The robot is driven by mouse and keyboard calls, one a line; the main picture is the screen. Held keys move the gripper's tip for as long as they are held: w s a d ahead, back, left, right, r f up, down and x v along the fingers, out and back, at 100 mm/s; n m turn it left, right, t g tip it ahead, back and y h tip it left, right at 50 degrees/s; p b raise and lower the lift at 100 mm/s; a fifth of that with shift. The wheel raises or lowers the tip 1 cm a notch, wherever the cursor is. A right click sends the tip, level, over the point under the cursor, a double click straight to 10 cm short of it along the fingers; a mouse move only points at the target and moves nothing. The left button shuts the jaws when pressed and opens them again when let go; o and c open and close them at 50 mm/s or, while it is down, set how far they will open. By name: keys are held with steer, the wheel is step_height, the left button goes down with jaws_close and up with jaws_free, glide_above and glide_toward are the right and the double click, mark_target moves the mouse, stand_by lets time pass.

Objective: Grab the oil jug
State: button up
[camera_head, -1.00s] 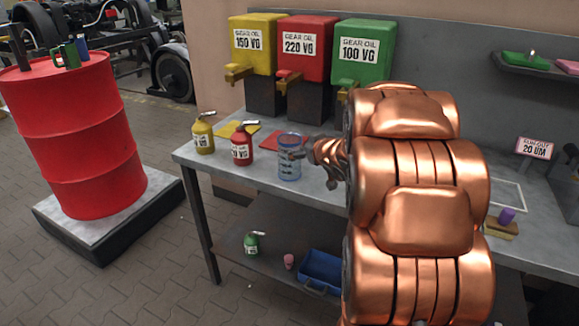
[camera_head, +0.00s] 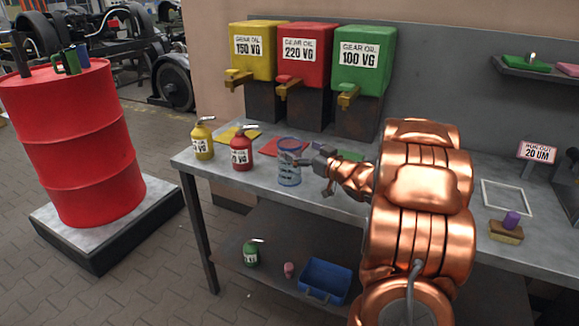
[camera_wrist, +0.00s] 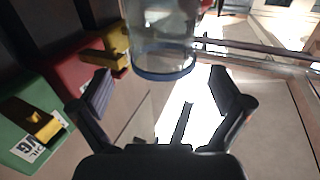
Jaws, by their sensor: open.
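The oil jug (camera_head: 289,174) is a clear, bluish cylinder with a blue band. It stands upright on the grey workbench, right of the red oil can. My gripper (camera_head: 318,166) is just right of the jug at about its height, with its fingers towards it. In the wrist view the jug (camera_wrist: 163,42) is at top centre, beyond and between the spread fingertips of my gripper (camera_wrist: 163,90). Its top is cut off there. The gripper is open and empty. Whether a finger touches the jug is unclear.
The yellow can (camera_head: 202,142) and red can (camera_head: 241,152) stand left of the jug. Yellow, red and green gear oil dispensers (camera_head: 362,62) stand behind, taps forward. A blue crate (camera_head: 325,281) is on the lower shelf. A red drum (camera_head: 70,140) stands at left.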

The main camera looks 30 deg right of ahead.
mark_target(282, 139)
steer(key=w, duration=0.2)
steer(key=w+a, duration=0.1)
steer(key=shift+w+r, duration=0.3)
steer(key=shift+w, duration=0.1)
steer(key=shift+w+a+f+p, duration=0.15)
steer(key=shift+w+p, duration=0.15)
steer(key=shift+w, duration=0.3)
steer(key=c, duration=1.6)
